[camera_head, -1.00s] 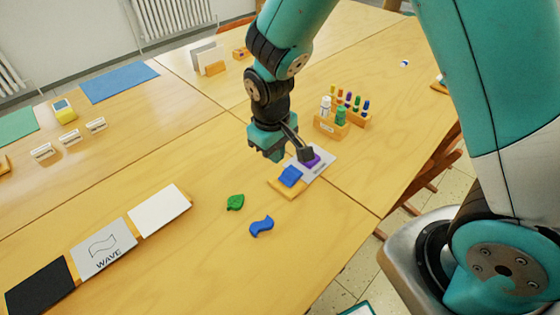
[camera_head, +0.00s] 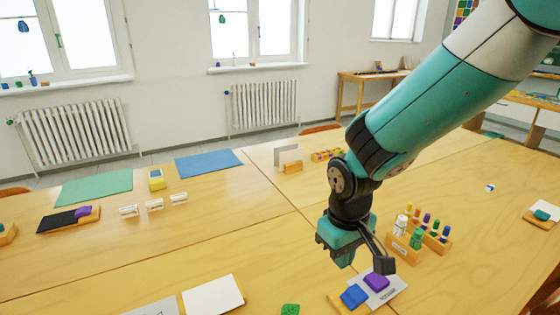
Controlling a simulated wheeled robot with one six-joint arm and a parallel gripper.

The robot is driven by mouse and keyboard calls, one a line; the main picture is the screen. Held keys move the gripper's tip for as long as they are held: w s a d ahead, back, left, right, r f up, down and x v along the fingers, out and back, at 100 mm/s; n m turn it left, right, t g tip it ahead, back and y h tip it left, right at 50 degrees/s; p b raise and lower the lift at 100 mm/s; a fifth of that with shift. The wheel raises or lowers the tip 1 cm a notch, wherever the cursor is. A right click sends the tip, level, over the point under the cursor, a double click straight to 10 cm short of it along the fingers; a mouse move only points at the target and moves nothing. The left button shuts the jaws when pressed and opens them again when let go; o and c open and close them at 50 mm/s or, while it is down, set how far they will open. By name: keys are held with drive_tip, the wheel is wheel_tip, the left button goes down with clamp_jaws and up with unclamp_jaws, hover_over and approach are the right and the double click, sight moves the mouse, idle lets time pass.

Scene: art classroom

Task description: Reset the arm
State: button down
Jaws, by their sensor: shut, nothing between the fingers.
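My arm reaches in from the upper right. My gripper (camera_head: 384,262) points down over the table, just above a small board (camera_head: 398,293) that carries a purple block (camera_head: 376,282) and a blue block (camera_head: 354,296). The fingers are shut with nothing held between them. The fingertips are close to the purple block; I cannot tell whether they touch it.
A wooden rack of coloured markers (camera_head: 419,249) stands right of my gripper. A white card (camera_head: 213,295) and a green leaf shape (camera_head: 290,310) lie at the front. Green (camera_head: 95,188) and blue (camera_head: 209,163) mats lie at the back.

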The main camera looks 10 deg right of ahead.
drive_tip(key=s+r+n+y, duration=0.2)
drive_tip(key=s+r+y, duration=0.2)
drive_tip(key=s+r, duration=1)
drive_tip(key=s, duration=0.3)
drive_tip(key=shift+a, duration=0.4)
drive_tip(key=shift+r, duration=0.1)
